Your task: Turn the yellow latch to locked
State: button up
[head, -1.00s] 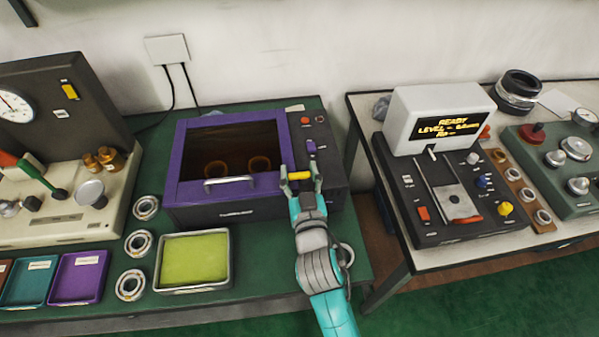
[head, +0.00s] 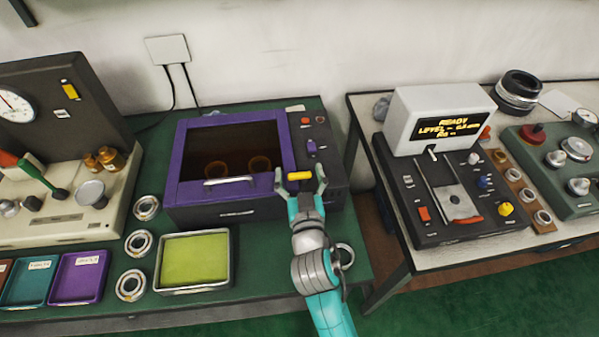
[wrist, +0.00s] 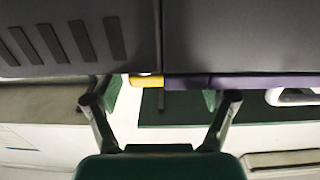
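The yellow latch (head: 299,176) is a short bar lying roughly level at the right front edge of the purple-framed oven box (head: 180,165). In the wrist view the latch (wrist: 146,81) shows end to end with a purple strip (wrist: 187,82). My gripper (head: 300,181) is open, with one finger on each side of the latch. In the wrist view my gripper (wrist: 160,99) is empty, its fingers wide apart and the latch nearer the left finger. I see no contact between fingers and latch.
The oven's silver handle (head: 230,181) is left of the latch, and its dark control panel (head: 312,140) is behind. A tray with a yellow-green pad (head: 193,291) and a bearing ring (head: 147,207) lie on the green bench. A gap separates it from the right table (head: 365,100).

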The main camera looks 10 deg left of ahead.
jog(key=shift+s, duration=0.1)
jog(key=v, duration=1.1)
jog(key=shift+s+d, duration=0.2)
jog(key=shift+s, duration=0.2)
jog(key=shift+n+g, duration=0.3)
jog(key=shift+g, duration=0.3)
jog(key=s+d+f, duration=0.1)
jog(key=d, duration=0.1)
jog(key=s+d+f, duration=0.4)
jog(key=shift+d+f, duration=0.25)
jog(key=shift+d, duration=0.15)
jog(key=s+d+m+h, duration=0.1)
jog(key=s+d, duration=0.3)
jog(key=s, duration=0.4)
jog(key=s+d+m+g+h, duration=0.1)
jog(key=s+d+h, duration=0.1)
jog(key=s+d, duration=0.3)
jog(key=s+d+f+m+h, duration=0.1)
jog(key=s+d, duration=0.4)
jog(key=s, duration=0.5)
jog(key=shift+s+d, duration=0.2)
jog(key=shift+s, duration=0.2)
jog(key=shift+f, duration=0.1)
